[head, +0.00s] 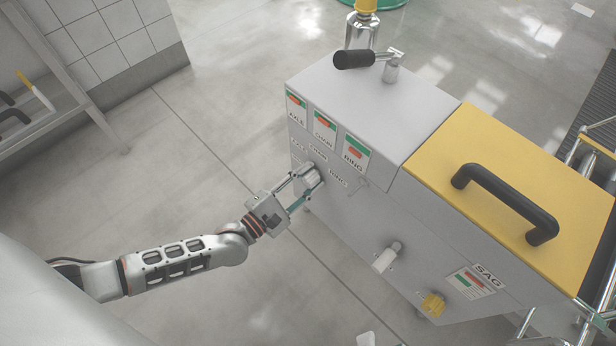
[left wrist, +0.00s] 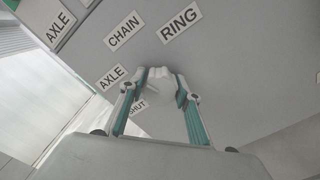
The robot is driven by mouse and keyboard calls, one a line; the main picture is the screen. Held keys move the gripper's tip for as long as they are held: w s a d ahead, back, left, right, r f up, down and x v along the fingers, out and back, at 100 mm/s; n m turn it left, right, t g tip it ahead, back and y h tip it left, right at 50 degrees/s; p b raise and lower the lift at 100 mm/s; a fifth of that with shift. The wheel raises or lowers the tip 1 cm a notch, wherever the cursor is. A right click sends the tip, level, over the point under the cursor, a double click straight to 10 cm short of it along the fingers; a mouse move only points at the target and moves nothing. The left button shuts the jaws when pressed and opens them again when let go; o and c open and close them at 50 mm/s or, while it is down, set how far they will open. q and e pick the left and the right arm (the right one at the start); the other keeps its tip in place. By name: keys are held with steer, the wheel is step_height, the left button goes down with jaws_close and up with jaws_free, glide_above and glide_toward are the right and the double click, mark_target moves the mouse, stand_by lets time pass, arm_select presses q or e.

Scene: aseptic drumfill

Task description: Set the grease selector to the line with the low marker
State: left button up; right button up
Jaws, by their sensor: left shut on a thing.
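The grease selector is a pale grey knob (head: 311,177) on the near side of the grey cabinet. My left gripper (head: 304,184) is shut on it. In the left wrist view the white knob (left wrist: 160,78) sits between the two fingertips, which partly hide it. Labels AXLE, CHAIN and RING (head: 338,181) surround the knob; SHUT shows in the left wrist view (left wrist: 137,109). Above are three red-and-green gauges: AXLE (head: 296,105), CHAIN (head: 324,128) and RING (head: 355,153). Their markers are too small to compare surely. Which label the knob points to is unclear.
A black-handled lever (head: 356,60) and a metal canister (head: 361,32) stand at the cabinet's back. A yellow lid (head: 485,150) with a black handle covers its right part. A pale fitting (head: 386,258), a yellow knob (head: 432,304) and a SAG plate (head: 472,282) are lower right.

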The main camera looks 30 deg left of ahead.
arm_select(q)
steer(key=m+p, duration=0.1)
steer(key=m, duration=0.4)
steer(key=shift+m, duration=1.1)
steer(key=m, duration=0.3)
steer(key=shift+p, duration=0.35)
steer(key=shift+f+m, duration=0.1)
steer(key=shift+m, duration=0.7)
arm_select(e)
steer(key=shift+w+d+n, duration=0.25)
steer(key=shift+d+n, duration=0.8)
steer(key=shift+n, duration=0.25)
steer(key=shift+s+a, duration=0.1)
arm_select(q)
steer(key=o, duration=1.1)
